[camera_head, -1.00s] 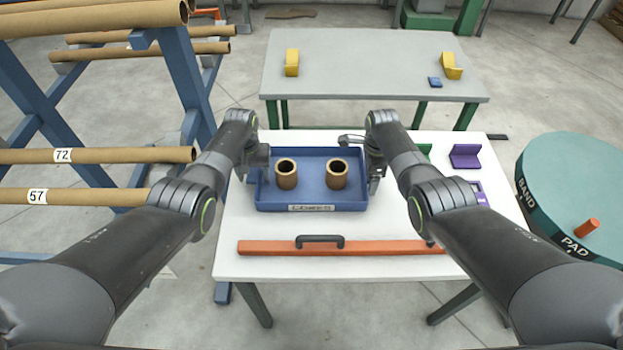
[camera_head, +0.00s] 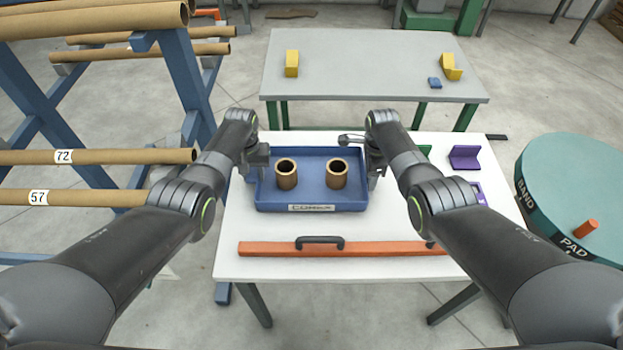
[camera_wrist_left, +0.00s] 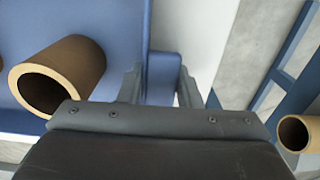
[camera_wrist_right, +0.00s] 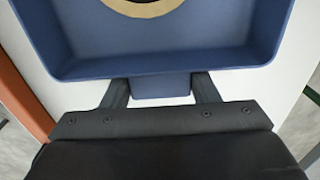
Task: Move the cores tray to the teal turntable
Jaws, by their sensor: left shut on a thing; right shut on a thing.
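The blue cores tray (camera_head: 320,197) sits on the white table, with a label on its front wall and two brown cores standing in it, one left (camera_head: 286,175) and one right (camera_head: 337,174). My left gripper (camera_head: 254,172) is at the tray's left end; in the left wrist view its fingers (camera_wrist_left: 161,85) are shut on the tray's end tab. My right gripper (camera_head: 374,172) is at the right end; in the right wrist view its fingers (camera_wrist_right: 160,88) are shut on the tab there. The teal turntable (camera_head: 575,185) stands at the far right, with BAND and PAD labels and an orange peg.
An orange bar with a black handle (camera_head: 330,249) lies along the front of the white table (camera_head: 300,268). Purple pieces (camera_head: 465,157) lie on its right side. A grey table (camera_head: 370,75) with yellow blocks stands behind. A rack of long brown tubes (camera_head: 100,156) is at left.

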